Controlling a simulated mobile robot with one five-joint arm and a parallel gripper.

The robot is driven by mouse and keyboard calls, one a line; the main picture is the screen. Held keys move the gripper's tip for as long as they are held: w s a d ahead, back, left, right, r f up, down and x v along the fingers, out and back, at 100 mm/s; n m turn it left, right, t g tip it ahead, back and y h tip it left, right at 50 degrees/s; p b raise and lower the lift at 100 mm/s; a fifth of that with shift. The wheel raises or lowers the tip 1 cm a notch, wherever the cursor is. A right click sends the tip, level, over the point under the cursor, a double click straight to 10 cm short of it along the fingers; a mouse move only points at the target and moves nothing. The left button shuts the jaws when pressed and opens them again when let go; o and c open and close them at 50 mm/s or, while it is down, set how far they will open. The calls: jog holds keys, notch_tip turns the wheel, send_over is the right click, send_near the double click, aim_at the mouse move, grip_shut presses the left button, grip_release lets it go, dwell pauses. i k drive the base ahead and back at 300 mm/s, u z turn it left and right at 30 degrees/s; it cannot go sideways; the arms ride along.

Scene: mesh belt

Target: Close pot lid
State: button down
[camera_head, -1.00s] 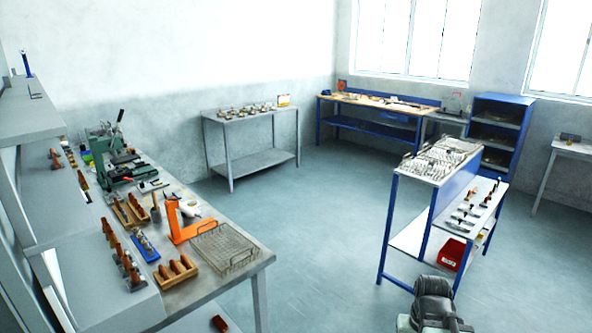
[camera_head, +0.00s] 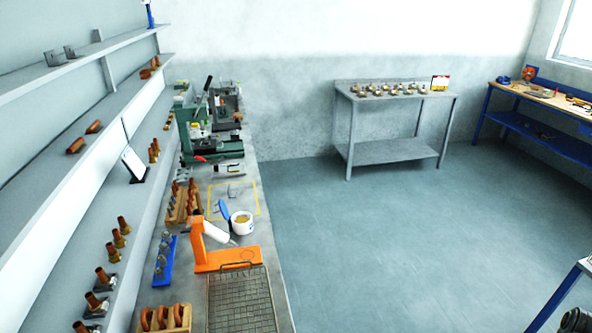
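A small white pot (camera_head: 242,222) stands on the grey workbench, just behind an orange stand. Its opening shows yellowish contents. A blue lid (camera_head: 224,210) stands tilted up at the pot's left side, so the pot looks open. Whether the lid is hinged to the pot is too small to tell. My gripper is not in view. A dark grey-green rounded part at the lower right corner seems to be mine.
An orange stand (camera_head: 228,258) holding a white cylinder and a wire mesh tray (camera_head: 240,300) are in front of the pot. Wooden racks and a blue holder (camera_head: 166,262) lie left. A green machine (camera_head: 212,145) stands behind. Open floor (camera_head: 400,240) lies right.

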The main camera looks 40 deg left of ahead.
aim_at(223, 209)
jog(key=i, duration=2)
jog(key=u, duration=4.35)
jog(key=i, duration=1)
jog(key=z, duration=0.05)
